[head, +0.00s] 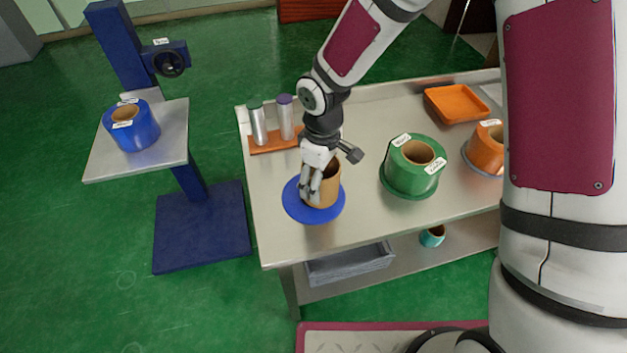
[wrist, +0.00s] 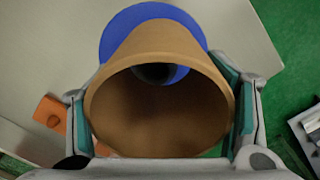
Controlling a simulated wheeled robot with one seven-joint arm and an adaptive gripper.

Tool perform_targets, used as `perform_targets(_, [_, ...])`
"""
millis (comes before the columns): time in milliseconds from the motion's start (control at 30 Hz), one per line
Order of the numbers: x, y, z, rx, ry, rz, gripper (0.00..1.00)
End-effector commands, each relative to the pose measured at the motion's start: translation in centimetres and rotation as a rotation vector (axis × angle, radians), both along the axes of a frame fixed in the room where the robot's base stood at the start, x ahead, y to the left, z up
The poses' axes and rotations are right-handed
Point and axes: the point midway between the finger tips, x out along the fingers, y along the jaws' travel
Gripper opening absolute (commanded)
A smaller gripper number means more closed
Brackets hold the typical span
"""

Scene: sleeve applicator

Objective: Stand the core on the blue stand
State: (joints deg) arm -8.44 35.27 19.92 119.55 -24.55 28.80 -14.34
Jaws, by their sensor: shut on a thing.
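The core is a brown cardboard tube (head: 328,187), upright over the blue stand, a flat round disc (head: 295,207) near the front left of the steel table. In the wrist view the core (wrist: 160,110) fills the middle, with my gripper (wrist: 165,105) pressing its teal pads on both outer sides. The blue stand (wrist: 150,16) shows beyond it, and a dark round shape and some blue show through its bore. In the head view my gripper (head: 313,188) is shut on the core. I cannot tell whether the core's lower end touches the stand.
A green roll (head: 411,168) stands to the right, with an orange roll (head: 484,150) and orange tray (head: 456,103) beyond. Two cylinders stand on an orange base (head: 268,144) behind left. A blue roll (head: 131,128) sits on a separate blue-framed stand at left.

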Motion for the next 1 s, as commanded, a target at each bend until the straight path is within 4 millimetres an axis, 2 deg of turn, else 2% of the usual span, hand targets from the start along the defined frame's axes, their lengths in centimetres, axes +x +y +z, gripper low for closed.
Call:
perform_targets(100, [1.1, 0.9, -0.1, 0.000, 0.000, 0.000, 0.42])
perform_targets(333, [2.2, 1.8, -0.3, 0.000, 0.001, 0.001, 0.42])
perform_targets(567, [2.0, 1.7, -3.5, -0.002, 0.002, 0.001, 0.42])
perform_targets(933, [2.1, 1.7, -4.1, -0.001, 0.000, 0.001, 0.42])
perform_targets(967, [2.1, 1.7, -4.0, -0.001, 0.000, 0.001, 0.76])
perform_targets(1000, [2.1, 1.7, -4.0, -0.001, 0.000, 0.001, 0.85])
